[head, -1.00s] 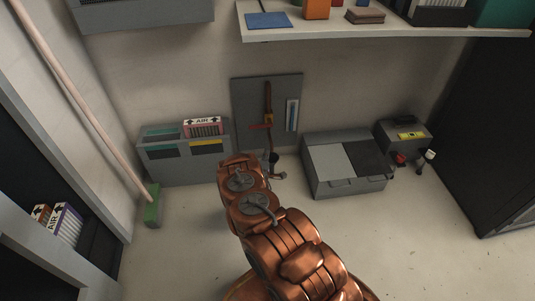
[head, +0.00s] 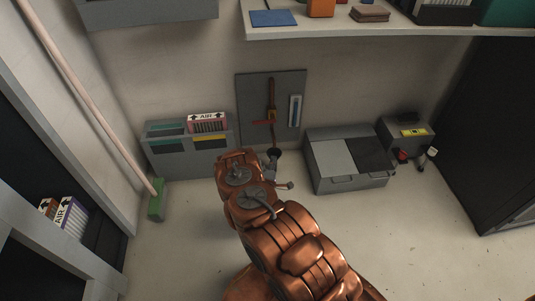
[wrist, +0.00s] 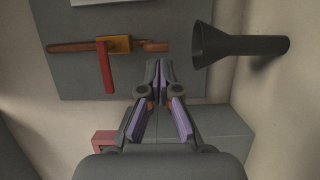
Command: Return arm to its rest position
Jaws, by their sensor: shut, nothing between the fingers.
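My copper-coloured arm (head: 290,245) reaches from the bottom of the head view toward the back wall. In the wrist view my gripper (wrist: 160,74) has purple-padded fingers with their tips together and nothing between them. The gripper points toward a grey wall panel (wrist: 78,75) that carries a valve (wrist: 120,45) with a red handle. A black funnel (wrist: 235,46) is near the fingertips in the wrist view, apart from them.
A grey rack (head: 165,162) with a red-and-white AIR box (head: 207,122) stands left of the arm. A grey case (head: 350,162) and small toolbox (head: 407,132) are on the right. A shelf (head: 400,29) overhangs the back wall. A pole (head: 85,95) leans at left. Floor at right front is clear.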

